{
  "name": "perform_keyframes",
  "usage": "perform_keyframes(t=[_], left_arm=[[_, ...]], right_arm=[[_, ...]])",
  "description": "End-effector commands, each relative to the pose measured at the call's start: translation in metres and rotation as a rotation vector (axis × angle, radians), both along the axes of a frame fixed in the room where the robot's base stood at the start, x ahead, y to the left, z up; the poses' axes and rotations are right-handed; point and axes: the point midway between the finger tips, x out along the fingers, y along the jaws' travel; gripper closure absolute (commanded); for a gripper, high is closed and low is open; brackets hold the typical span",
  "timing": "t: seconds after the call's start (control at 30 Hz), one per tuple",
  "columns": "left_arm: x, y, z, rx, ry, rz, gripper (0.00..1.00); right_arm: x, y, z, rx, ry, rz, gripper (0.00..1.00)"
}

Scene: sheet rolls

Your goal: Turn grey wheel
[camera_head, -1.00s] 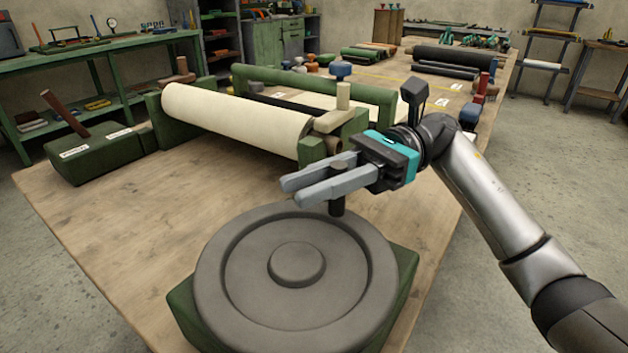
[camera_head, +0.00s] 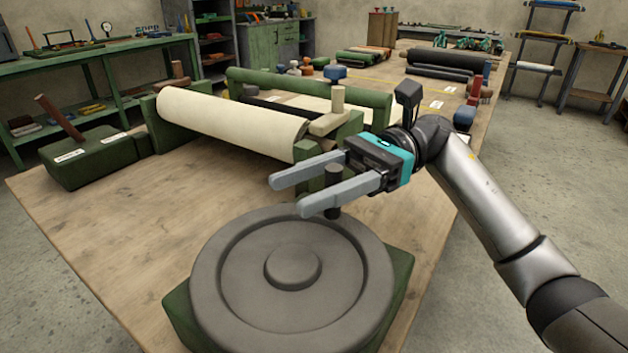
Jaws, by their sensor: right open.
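The grey wheel (camera_head: 240,284) lies flat on a green base (camera_head: 398,290) at the near end of the wooden table. It has a raised rim and a round hub in the middle. A dark upright knob (camera_head: 333,188) stands at the wheel's far right edge. My right gripper (camera_head: 288,196) is open, its two grey fingers pointing left above the wheel's far rim. My left gripper is not in view.
A cream sheet roll (camera_head: 230,122) in a green frame lies behind the wheel. A green box with a brown lever (camera_head: 60,118) stands at the left. More rolls (camera_head: 440,66) lie at the table's far end. The table left of the wheel is clear.

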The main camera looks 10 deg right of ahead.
Motion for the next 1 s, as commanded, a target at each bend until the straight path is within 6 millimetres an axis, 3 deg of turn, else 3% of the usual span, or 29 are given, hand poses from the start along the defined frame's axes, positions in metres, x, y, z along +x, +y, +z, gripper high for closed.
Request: perform_keyframes(t=[0.17, 0.23, 0.6, 1.0], left_arm=[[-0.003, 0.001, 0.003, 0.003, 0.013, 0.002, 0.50], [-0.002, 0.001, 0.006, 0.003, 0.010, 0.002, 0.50], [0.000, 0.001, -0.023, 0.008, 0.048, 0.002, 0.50], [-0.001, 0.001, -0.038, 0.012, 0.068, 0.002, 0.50]], right_arm=[[0.003, -0.005, 0.000, -0.002, 0.002, -0.004, 0.45], [0.007, -0.014, 0.001, -0.002, 0.003, -0.006, 0.45], [0.029, -0.074, 0.002, 0.001, 0.001, -0.005, 0.45], [0.047, -0.122, 0.000, -0.001, 0.001, 0.000, 0.45]])
